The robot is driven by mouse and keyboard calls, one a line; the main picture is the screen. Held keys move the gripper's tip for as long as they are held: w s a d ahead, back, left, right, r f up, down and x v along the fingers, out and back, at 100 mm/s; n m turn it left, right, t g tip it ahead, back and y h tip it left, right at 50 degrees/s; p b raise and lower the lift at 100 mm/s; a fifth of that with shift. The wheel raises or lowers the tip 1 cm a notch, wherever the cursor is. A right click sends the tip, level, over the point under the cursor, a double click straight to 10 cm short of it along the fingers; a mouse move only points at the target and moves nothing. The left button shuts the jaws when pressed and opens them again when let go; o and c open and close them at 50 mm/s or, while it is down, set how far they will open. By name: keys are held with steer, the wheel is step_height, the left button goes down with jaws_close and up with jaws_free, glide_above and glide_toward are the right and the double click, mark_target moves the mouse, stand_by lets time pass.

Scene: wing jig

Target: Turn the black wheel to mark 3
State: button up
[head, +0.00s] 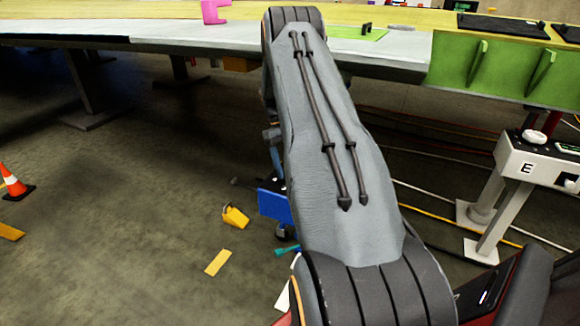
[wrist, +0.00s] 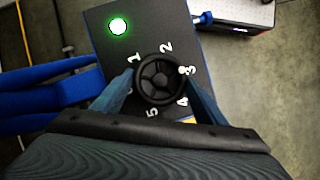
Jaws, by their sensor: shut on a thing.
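The black wheel (wrist: 160,80) sits on a dark panel (wrist: 140,35) in the wrist view, with white numerals around it. Marks 1 and 2 are above it, 3 is at its right, and 4 and 5 are below. A small white spot on the wheel's right rim lies right beside the 3. My gripper (wrist: 160,90) is shut on the wheel, one blue finger at its left side and one at its right. The left finger partly hides another mark. The head view shows my arm, but the gripper and wheel are hidden there.
A round green light (wrist: 118,26) glows on the panel. Blue bars (wrist: 40,95) lie left of it. In the head view, a long table (head: 180,45) runs across the back, a white stand marked E (head: 520,170) is at right, and a cone (head: 14,183) stands left.

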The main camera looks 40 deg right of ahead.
steer(key=shift+d, duration=0.1)
steer(key=o, duration=1.1)
steer(key=shift+s, duration=0.1)
steer(key=shift+c, duration=0.2)
steer(key=shift+w+r, duration=0.3)
steer(key=shift+r, duration=0.2)
steer(key=w+b, duration=0.5)
steer(key=w, duration=0.7)
steer(key=shift+d, duration=0.35)
